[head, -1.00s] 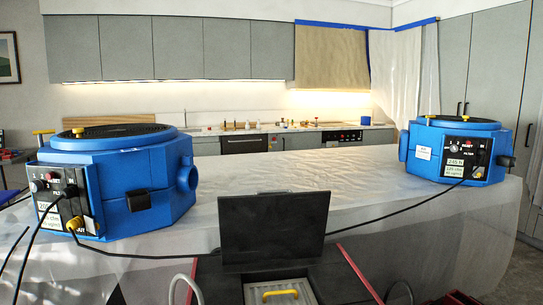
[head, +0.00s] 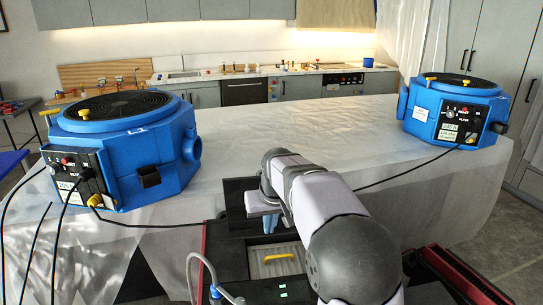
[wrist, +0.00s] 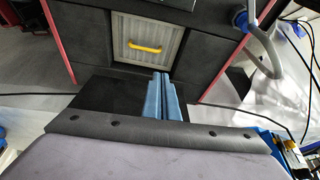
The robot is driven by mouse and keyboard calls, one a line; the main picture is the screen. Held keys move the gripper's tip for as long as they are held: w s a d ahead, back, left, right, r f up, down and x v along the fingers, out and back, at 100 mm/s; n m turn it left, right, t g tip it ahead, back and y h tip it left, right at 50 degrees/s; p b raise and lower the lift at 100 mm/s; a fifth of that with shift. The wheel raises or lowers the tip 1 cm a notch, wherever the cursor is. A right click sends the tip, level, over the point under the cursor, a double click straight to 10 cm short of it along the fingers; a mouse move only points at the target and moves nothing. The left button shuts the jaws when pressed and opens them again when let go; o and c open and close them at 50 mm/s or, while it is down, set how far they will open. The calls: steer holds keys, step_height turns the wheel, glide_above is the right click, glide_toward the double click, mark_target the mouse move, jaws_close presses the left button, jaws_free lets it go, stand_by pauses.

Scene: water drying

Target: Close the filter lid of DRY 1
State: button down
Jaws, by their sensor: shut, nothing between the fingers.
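Two blue dryer units with round black top grilles stand on the pale covered counter. The left unit (head: 130,168) has a front control panel (head: 78,175) and a small yellow knob (head: 84,113) on top. The right unit (head: 430,118) has a similar panel and yellow knobs on top. I cannot read which is DRY 1, nor tell a filter lid's state. My gripper (wrist: 161,78) shows in the wrist view with its blue fingers together and empty, over a dark panel and pointing toward a yellow-handled box.
A pale ribbed box with a yellow handle (head: 278,257) sits low in front, also in the wrist view (wrist: 145,47). A black cable (head: 405,172) crosses the counter front. A grey hose (head: 200,262) curves at lower left. The counter's middle (head: 270,130) is clear.

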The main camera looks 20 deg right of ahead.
steer(key=w+d+r+t+p, duration=0.2)
steer(key=w+r, duration=0.5)
steer(key=r, duration=0.1)
steer(key=w+d+r+m+t+p, duration=0.1)
steer(key=w+d+r+t+p, duration=0.1)
steer(key=w+r, duration=0.6)
steer(key=shift+w+d+r+h, duration=0.15)
steer(key=shift+d+r+h, duration=0.25)
steer(key=shift+d+r, duration=0.4)
steer(key=shift+f, duration=0.15)
steer(key=shift+w+d+f+p, duration=0.1)
steer(key=shift+w+f+p, duration=0.45)
steer(key=shift+f, duration=0.9)
steer(key=shift+w+d+f+p, duration=0.1)
steer(key=shift+w+f+p, duration=0.4)
steer(key=shift+f, duration=1)
steer(key=shift+w+d+f+p, duration=0.1)
steer(key=shift+w+f+p, duration=0.45)
steer(key=shift+f, duration=0.9)
steer(key=shift+s, duration=0.2)
steer(key=shift+f+b, duration=0.1)
steer(key=shift+b, duration=0.2)
